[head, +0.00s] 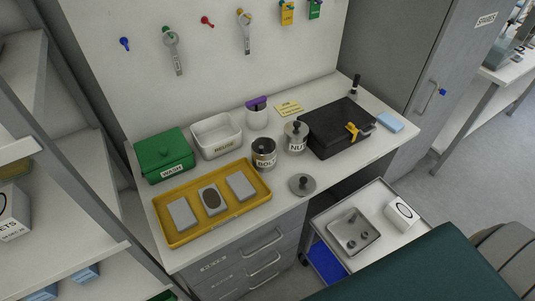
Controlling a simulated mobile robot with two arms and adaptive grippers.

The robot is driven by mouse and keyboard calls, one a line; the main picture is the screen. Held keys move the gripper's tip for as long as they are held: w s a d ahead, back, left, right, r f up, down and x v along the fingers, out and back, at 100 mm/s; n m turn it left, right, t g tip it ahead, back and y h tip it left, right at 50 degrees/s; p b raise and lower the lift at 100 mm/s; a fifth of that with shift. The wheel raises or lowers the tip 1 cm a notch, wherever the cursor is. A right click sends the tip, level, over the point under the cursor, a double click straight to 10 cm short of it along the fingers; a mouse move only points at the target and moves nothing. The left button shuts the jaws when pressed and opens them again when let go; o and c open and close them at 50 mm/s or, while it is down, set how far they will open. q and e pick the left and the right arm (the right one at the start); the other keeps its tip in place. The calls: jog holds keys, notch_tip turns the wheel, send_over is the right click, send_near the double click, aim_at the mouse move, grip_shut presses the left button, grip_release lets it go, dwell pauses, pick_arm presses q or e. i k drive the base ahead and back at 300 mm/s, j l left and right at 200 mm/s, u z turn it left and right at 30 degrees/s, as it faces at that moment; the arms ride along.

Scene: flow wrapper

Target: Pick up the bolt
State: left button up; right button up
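A metal jar (264,154) whose label seems to read "BOLT" stands open on the white worktop; I cannot make out what is inside. A round lid with a dark knob (302,184) lies on the worktop in front of it. A second, lidded jar (297,137) labelled "NU…" stands just behind it to the right. A shallow metal tray (338,237) on the cart at lower right holds a few small dark parts (356,234), too small to identify as bolts. Neither of my grippers is in view.
The worktop also holds a yellow tray (175,240) with grey blocks, a green WASH box (164,157), a white REUSE bin (217,135) and a black case (338,128). A small white box (401,214) sits beside the metal tray. A shelf rack stands at left.

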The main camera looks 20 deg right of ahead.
aim_at(353, 220)
jog(key=z, duration=1.7)
